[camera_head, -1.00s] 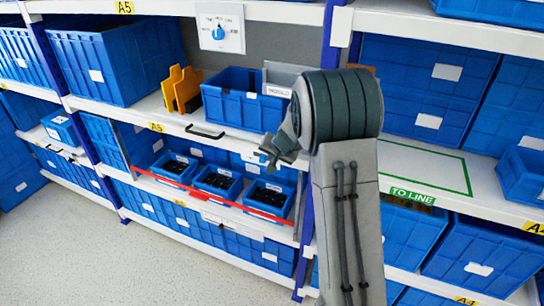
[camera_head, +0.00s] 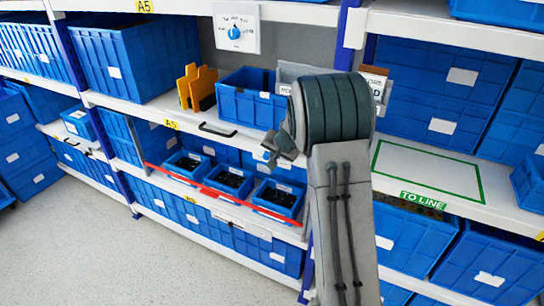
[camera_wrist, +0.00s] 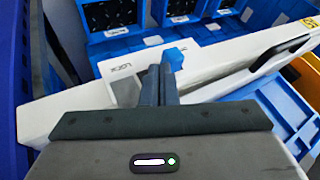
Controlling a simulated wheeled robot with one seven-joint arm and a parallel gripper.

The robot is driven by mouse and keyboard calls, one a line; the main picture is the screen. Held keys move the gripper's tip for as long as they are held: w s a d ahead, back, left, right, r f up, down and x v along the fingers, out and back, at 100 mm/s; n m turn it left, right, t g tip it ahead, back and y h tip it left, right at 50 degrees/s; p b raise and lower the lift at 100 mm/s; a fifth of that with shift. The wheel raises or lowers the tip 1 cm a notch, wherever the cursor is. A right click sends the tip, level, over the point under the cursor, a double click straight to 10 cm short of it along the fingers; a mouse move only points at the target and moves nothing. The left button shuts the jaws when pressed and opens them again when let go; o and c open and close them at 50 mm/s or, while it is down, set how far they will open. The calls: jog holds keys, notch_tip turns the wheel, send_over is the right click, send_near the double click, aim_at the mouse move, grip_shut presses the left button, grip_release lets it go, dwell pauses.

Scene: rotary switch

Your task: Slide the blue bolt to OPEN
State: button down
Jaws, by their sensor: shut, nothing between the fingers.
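The blue bolt (camera_wrist: 174,58) shows in the wrist view as a small blue knob on a white shelf-front strip, just past my fingertips. A "LOCK" label (camera_wrist: 122,68) is to its left; no OPEN label can be read. My gripper (camera_wrist: 158,75) is shut with nothing between its fingers. Its tips overlap the bolt's lower left side in the picture; I cannot tell whether they touch. In the head view my gripper (camera_head: 275,152) is at the shelf edge, with a small blue spot at its tip. My arm hides the shelf edge to the right.
A black handle (camera_head: 217,130) is left of my gripper on the same shelf edge. A blue bin (camera_head: 247,98) stands above it, and small bins (camera_head: 278,197) sit below behind a red bar (camera_head: 225,197). A dial panel (camera_head: 236,28) hangs higher. The floor (camera_head: 110,240) is clear.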

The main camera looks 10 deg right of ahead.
jog(key=s+d+r+b, duration=0.2)
jog(key=s+d+r, duration=0.1)
jog(key=s+r, duration=0.4)
jog(key=shift+s+d+r, duration=0.4)
jog(key=shift+s, duration=0.25)
dwell(0.4)
